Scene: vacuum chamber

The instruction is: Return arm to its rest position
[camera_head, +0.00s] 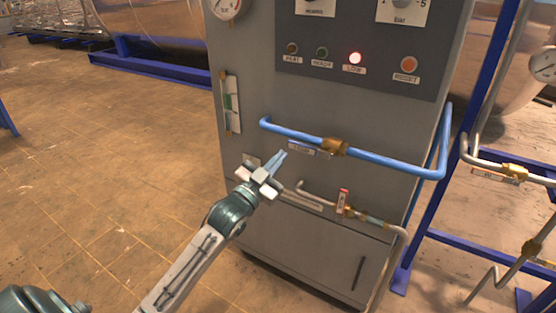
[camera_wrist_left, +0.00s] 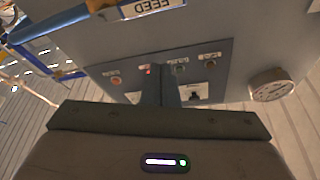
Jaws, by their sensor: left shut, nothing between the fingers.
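My left gripper (camera_head: 279,160) is shut and empty in front of the grey control cabinet (camera_head: 240,102), in the head view. Its fingertips appear just below and left of the blue pipe (camera_head: 385,160); I cannot tell whether they touch the cabinet. In the left wrist view the shut fingers (camera_wrist_left: 171,85) point toward the cabinet's panel, and a FEED label (camera_wrist_left: 152,7) shows at the top. My left arm (camera_head: 190,265) reaches in from the bottom left. My right gripper is in neither view.
The cabinet panel (camera_head: 400,82) has several lamps, with a lit red one (camera_head: 355,58). A brass valve (camera_head: 336,147) sits on the blue pipe. A lower pipe has a red-tagged valve (camera_head: 343,204). Blue frame posts and pipes stand at right. The tiled floor (camera_head: 110,150) at left is clear.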

